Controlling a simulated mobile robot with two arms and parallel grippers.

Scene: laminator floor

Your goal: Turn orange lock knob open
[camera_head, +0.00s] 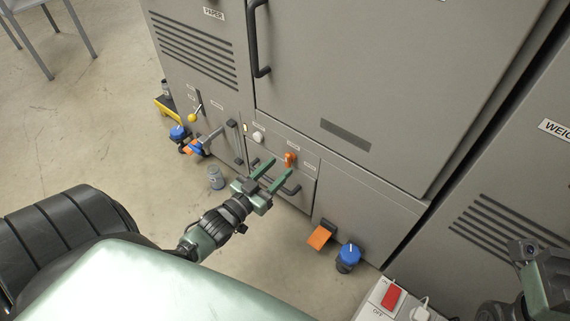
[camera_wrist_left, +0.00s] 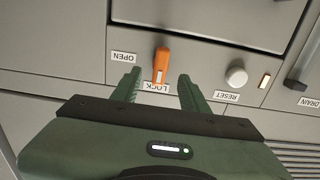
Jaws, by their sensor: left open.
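The orange lock knob (camera_head: 290,158) is on the lower front panel of the grey machine. In the left wrist view the orange knob (camera_wrist_left: 161,65) lies between the LOCK label (camera_wrist_left: 156,87) and the upper panel edge, with the OPEN label (camera_wrist_left: 123,57) to its left. Its handle points toward the LOCK label. My left gripper (camera_head: 271,174) is open in front of the panel; its green fingers (camera_wrist_left: 161,85) lie on either side of the knob's lower end in the picture. I cannot tell whether they touch it. My right gripper (camera_head: 540,270) shows only partly at the right edge.
A white round RESET knob (camera_wrist_left: 237,76) and a small lit indicator (camera_wrist_left: 265,81) are beside the lock knob. A dark drawer handle (camera_head: 291,190) is just below it. A blue knob (camera_head: 348,256) and orange pedal (camera_head: 320,237) stand lower right. A grey cylinder (camera_head: 215,178) is left of my gripper.

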